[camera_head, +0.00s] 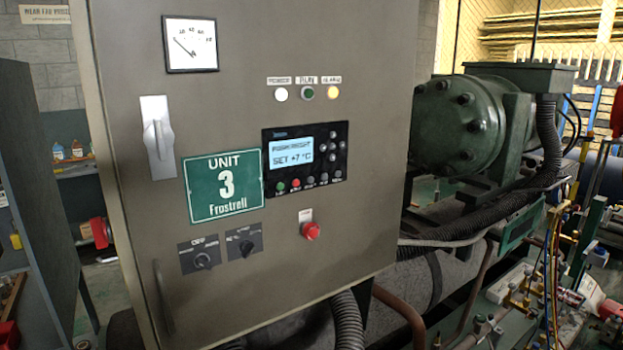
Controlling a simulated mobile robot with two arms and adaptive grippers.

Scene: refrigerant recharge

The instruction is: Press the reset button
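A grey control cabinet (340,50) fills the middle of the head view. Its black controller panel (329,178) has a lit display (297,150) reading "SET +7 °C". Small round buttons run along the panel's bottom, including a green one (281,186) and a red one (296,183); more sit right of the display. Their labels are too small to read, so I cannot tell which is the reset button. Below the panel is a red mushroom-shaped button (311,230) under a small label. Neither of my grippers is in view.
White, green and amber round indicators (307,94) sit above the controller. Two rotary switches (221,251) and a cabinet handle (163,296) are lower left. A green "UNIT 3" sign (224,186) is beside the panel. A green compressor (465,125) and hoses stand right. The cabinet front is unobstructed.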

